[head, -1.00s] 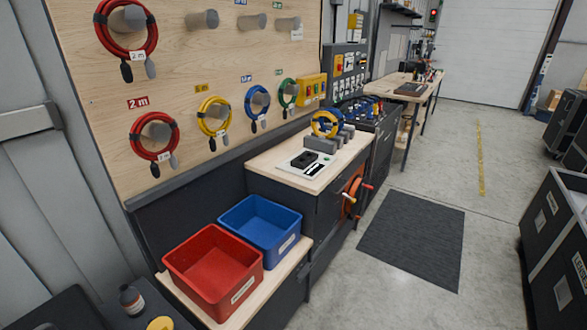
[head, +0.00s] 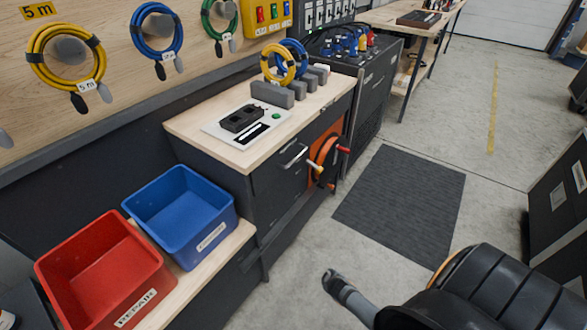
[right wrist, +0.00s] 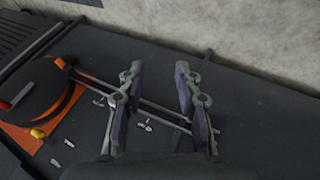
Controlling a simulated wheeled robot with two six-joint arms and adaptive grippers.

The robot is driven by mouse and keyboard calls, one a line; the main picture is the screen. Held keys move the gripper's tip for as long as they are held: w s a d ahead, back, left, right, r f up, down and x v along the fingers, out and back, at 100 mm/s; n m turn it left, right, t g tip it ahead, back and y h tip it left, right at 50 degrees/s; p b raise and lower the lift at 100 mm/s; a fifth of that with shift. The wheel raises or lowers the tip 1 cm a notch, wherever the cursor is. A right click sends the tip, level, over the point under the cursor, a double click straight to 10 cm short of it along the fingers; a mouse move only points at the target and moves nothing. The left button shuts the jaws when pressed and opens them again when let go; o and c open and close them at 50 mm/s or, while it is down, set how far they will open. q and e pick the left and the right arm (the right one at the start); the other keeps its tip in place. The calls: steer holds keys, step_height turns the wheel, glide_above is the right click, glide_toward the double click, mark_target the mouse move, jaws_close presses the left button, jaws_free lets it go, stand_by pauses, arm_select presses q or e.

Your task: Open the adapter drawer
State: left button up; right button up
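The drawer front (head: 277,178) is a dark panel in the cabinet below the wooden top, and it looks shut. Its silver bar handle (head: 293,155) sits near the top and shows clear of any gripper in the head view. In the right wrist view my right gripper (right wrist: 158,75) is open, its two fingers apart with nothing gripped. A thin bar runs behind and between the fingers; I cannot tell surely whether it is the handle. Part of my right arm (head: 480,290) shows at the lower right in the head view. My left gripper is out of view.
An orange reel (head: 325,158) with protruding handles is right of the drawer; it also shows in the right wrist view (right wrist: 40,95). A blue bin (head: 180,215) and red bin (head: 100,275) stand at left. A dark mat (head: 400,200) lies on open floor.

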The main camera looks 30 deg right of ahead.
steer(key=w+d+r+n+t+h+b, duration=0.1)
steer(key=w+b, duration=0.1)
steer(key=w, duration=0.4)
steer(key=w+d+r+n+t+b, duration=0.1)
steer(key=w+d+r+t+b, duration=0.1)
steer(key=w, duration=0.3)
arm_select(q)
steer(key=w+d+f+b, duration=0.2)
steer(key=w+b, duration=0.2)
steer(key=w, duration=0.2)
arm_select(e)
steer(key=n+t+h+b, duration=0.4)
steer(key=n+t+b, duration=0.1)
steer(key=t+b, duration=0.35)
glide_toward(297, 158)
steer(key=x, duration=1)
steer(key=shift+w+d+f, duration=0.2)
steer(key=shift+w+d, duration=0.05)
steer(key=shift+w, duration=0.1)
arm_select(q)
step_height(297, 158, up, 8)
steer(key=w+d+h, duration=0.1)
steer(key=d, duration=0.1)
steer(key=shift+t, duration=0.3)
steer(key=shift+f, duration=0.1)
arm_select(e)
steer(key=shift+c, duration=0.2)
jaws_close()
